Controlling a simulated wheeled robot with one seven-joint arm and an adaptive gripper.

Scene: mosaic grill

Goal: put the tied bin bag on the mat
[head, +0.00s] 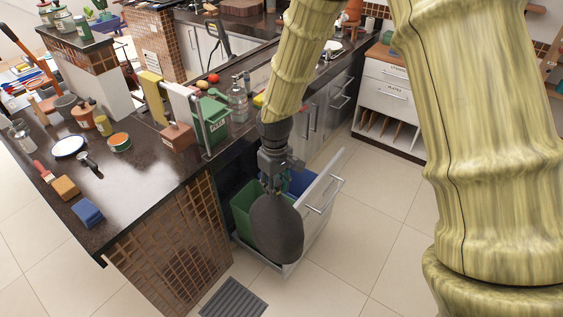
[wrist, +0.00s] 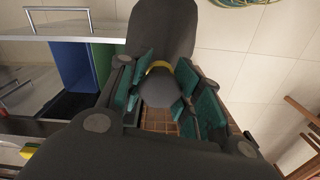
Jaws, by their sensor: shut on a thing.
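The tied bin bag (head: 277,228) is dark grey and hangs upright below my gripper (head: 275,178) in the head view. It overlaps the open drawer and hides part of the bins; its exact height is hard to tell. In the wrist view my gripper (wrist: 158,92) is shut on the bag's knotted neck. A yellow tie (wrist: 160,66) shows there, and the bag's body (wrist: 162,28) is beyond it. The mat (head: 233,299) is grey and ribbed, flat on the floor in front and to the left of the drawer, with nothing on it.
The pulled-out drawer (head: 326,190) holds a green bin (head: 244,212) and a blue bin (head: 299,182). The tiled counter end (head: 172,245) stands left of the mat. The dark countertop (head: 130,185) carries many items. Floor to the right (head: 375,235) is clear.

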